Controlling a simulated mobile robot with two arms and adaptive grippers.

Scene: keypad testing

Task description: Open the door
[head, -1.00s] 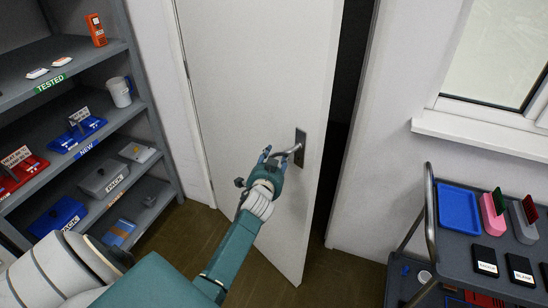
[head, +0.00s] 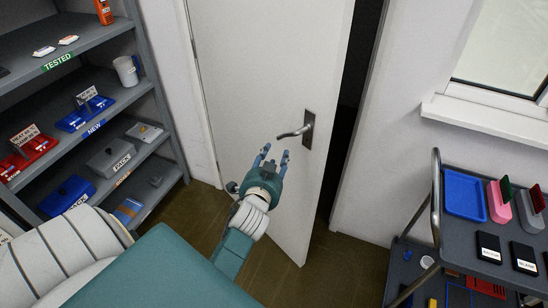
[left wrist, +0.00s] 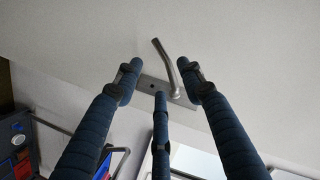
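The white door (head: 255,75) stands ajar in the head view, with a dark gap along its right edge. Its metal lever handle (head: 292,132) sits on a dark plate near that edge. My left gripper (head: 272,158) is open and empty, just below and left of the handle, apart from it. In the left wrist view the handle (left wrist: 172,68) shows beyond the spread blue fingers (left wrist: 160,85), with nothing between them. My right gripper is not in view.
A grey shelf unit (head: 150,75) with bins and labelled trays stands at the left. A trolley (head: 437,200) with a blue tray (head: 464,194) stands at the right, below a window sill (head: 485,118). Brown floor shows below the door.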

